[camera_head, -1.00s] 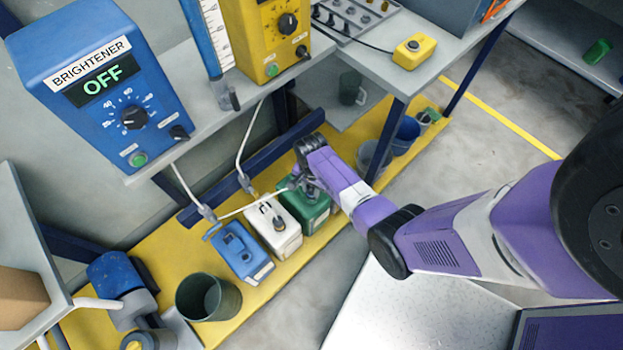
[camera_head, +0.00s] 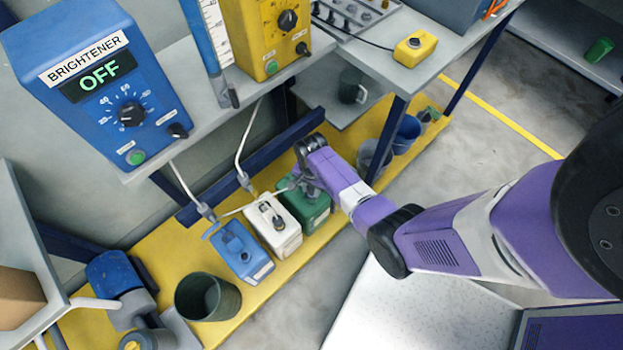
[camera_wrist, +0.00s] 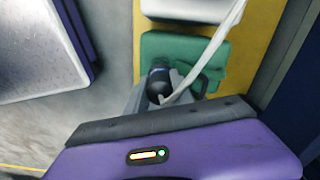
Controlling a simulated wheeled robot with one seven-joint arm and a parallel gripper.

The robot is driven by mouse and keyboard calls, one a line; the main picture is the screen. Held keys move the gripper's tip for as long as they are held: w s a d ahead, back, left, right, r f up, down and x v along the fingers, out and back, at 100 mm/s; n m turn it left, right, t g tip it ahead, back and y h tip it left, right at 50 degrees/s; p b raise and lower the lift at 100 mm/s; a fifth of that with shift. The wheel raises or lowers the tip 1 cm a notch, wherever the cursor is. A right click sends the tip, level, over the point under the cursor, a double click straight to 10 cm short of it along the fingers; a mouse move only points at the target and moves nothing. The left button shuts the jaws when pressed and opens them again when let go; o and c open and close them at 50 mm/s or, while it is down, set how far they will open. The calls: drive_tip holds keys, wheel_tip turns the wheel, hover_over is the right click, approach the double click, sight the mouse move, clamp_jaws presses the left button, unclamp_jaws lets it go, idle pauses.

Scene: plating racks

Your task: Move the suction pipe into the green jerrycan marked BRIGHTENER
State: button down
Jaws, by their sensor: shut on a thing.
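The green jerrycan (camera_head: 318,210) stands last in a row on the yellow floor strip, right of a white one; no BRIGHTENER mark is legible on it. It also shows in the wrist view (camera_wrist: 158,45). My gripper (camera_head: 303,183) is over the green jerrycan, partly hiding its top. In the wrist view my gripper (camera_wrist: 168,92) is shut on the suction pipe, around a dark round part. The pale pipe or hose (camera_wrist: 212,48) rises from there across the can. The pipe's lower end is hidden, so I cannot tell whether it is inside the can.
A white jerrycan (camera_head: 273,226) and a blue jerrycan (camera_head: 238,251) stand to the left. A dark bucket (camera_head: 207,298) is nearer. The blue BRIGHTENER controller (camera_head: 95,80) on the shelf reads OFF. A table leg (camera_head: 388,142) stands close right of my wrist.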

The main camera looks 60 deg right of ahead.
drive_tip(key=shift+f+b, duration=0.65)
drive_tip(key=shift+f, duration=0.3)
drive_tip(key=c, duration=1)
unclamp_jaws()
drive_tip(key=shift+r, duration=0.1)
wheel_tip(320, 180, up, 8)
drive_tip(key=shift+f+p, duration=0.2)
drive_tip(key=shift+p, duration=1.05)
